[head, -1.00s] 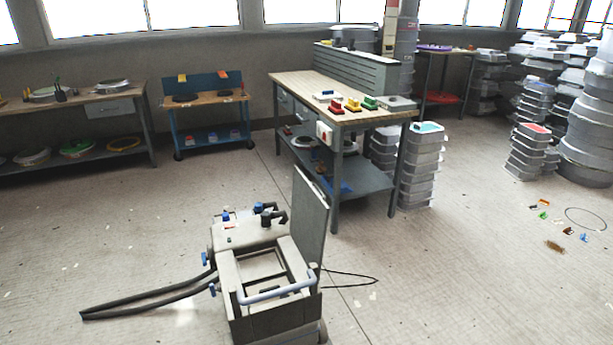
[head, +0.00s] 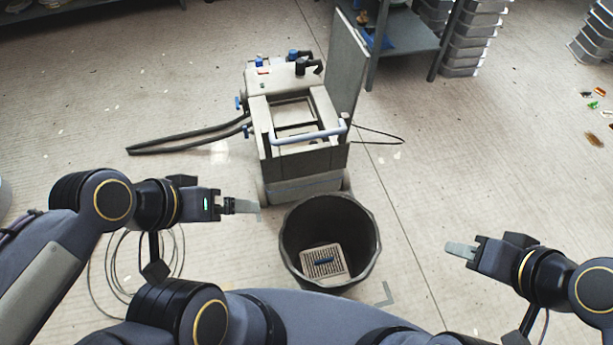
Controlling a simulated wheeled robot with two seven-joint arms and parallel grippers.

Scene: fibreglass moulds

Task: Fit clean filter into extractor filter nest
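The extractor (head: 303,168) is a pale grey wheeled unit in the upper middle of the head view. Its lid (head: 347,68) stands open on the right side. The nest (head: 294,115) is a rectangular frame in its top and looks empty, with a pale bar across its near edge.
The black bin (head: 371,238) stands on the floor just in front of the extractor. A dark hose (head: 170,148) lies to its left and a thin cable to its right. A workbench leg (head: 447,45) and stacked grey moulds are behind. Open floor lies on both sides.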

